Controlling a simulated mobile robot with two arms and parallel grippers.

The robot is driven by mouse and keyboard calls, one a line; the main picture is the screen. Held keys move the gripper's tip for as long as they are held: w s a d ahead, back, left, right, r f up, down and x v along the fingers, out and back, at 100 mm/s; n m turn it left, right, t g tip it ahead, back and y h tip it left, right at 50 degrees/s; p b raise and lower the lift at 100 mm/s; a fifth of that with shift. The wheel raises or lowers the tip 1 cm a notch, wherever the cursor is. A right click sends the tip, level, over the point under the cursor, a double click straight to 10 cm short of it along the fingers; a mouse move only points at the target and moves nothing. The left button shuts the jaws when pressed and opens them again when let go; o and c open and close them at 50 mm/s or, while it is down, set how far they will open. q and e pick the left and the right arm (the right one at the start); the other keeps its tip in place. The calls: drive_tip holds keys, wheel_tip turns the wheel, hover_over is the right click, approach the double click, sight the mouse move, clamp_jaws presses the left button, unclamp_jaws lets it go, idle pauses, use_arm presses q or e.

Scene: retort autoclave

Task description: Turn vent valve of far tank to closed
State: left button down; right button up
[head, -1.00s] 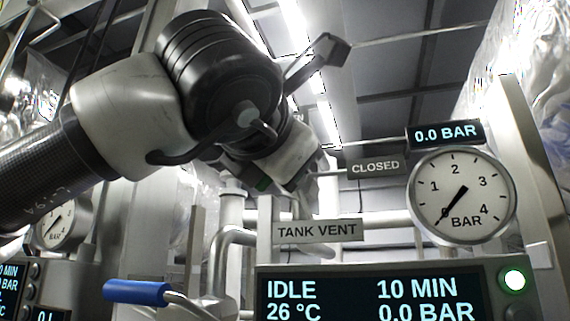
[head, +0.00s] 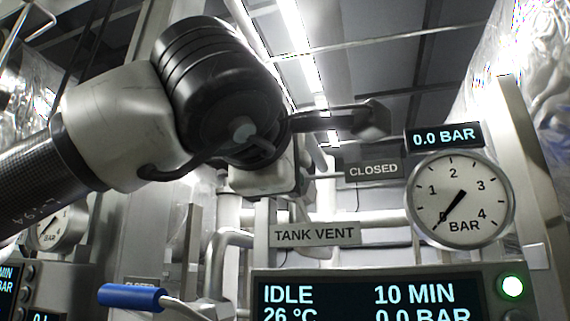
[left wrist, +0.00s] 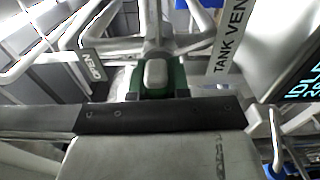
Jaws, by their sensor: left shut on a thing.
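The CLOSED plate (head: 373,170) is right of the gripper. In the left wrist view, my left gripper (left wrist: 160,96) is shut on the vent valve handle (left wrist: 155,73), a light grey piece with green around it. The OPEN plate (left wrist: 92,65) is left of it and the TANK VENT sign right. The handle's exact angle cannot be told. My right gripper is not in view.
A round pressure gauge (head: 460,200) with a 0.0 BAR display (head: 444,134) stands at the right. Below is a control screen (head: 365,298) reading IDLE, with a lit green button (head: 512,286). A blue-handled lever (head: 132,297) juts out at lower left. Pipes run behind the gripper.

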use_arm(q)
drive_tip(key=shift+d+f+m, duration=0.1)
drive_tip(key=shift+m, duration=0.2)
idle(0.4)
drive_tip(key=c, duration=1.1)
unclamp_jaws()
drive_tip(key=shift+s, duration=0.1)
drive_tip(key=b+v, duration=0.4)
drive_tip(key=v, duration=0.7)
